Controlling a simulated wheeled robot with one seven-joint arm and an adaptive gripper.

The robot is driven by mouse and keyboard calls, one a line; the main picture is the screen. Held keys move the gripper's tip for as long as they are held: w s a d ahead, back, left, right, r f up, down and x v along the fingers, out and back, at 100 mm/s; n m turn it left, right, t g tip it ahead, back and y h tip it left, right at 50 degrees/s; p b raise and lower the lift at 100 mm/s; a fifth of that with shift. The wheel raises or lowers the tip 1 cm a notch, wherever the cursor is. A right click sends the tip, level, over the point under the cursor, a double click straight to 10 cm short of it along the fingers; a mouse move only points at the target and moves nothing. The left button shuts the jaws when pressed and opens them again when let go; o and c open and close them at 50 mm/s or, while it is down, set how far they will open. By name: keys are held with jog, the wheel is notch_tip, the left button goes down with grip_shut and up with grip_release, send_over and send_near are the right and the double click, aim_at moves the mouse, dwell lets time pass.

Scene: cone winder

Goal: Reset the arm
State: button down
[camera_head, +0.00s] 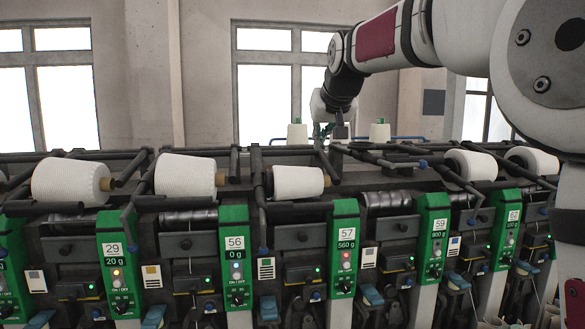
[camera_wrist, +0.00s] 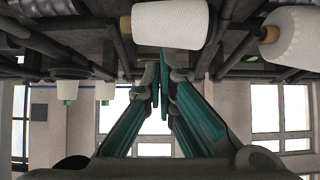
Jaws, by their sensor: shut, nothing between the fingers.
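My arm reaches in from the upper right in the camera_head view. My gripper (camera_head: 326,131) hangs below the wrist, above the back of the winder near the middle of the machine. It is small and partly hidden there. In the camera_wrist view the green fingers of my gripper (camera_wrist: 164,72) come together at the tips, shut with nothing between them. That view shows the scene upside down, with a white yarn cone (camera_wrist: 170,22) just beyond the fingertips and apart from them as far as I can tell.
The cone winder (camera_head: 290,240) spans the picture, with white cones (camera_head: 70,182), (camera_head: 186,175), (camera_head: 297,182), (camera_head: 470,165) on its rods. Green unit panels (camera_head: 236,258) stand below. Two smaller cones (camera_head: 297,133), (camera_head: 380,132) stand behind. Windows and wall lie beyond.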

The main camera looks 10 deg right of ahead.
jog(key=shift+s+r, duration=0.15)
jog(key=s+f+g, duration=0.1)
jog(key=s+f, duration=0.6)
jog(key=s, duration=0.6)
jog(key=s+f+g, duration=0.2)
jog(key=s+f, duration=0.5)
jog(key=s, duration=0.7)
jog(key=s+f+g, duration=0.1)
jog(key=s+f, duration=0.7)
jog(key=s, duration=0.5)
jog(key=shift+s+g, duration=0.3)
jog(key=shift+g, duration=0.1)
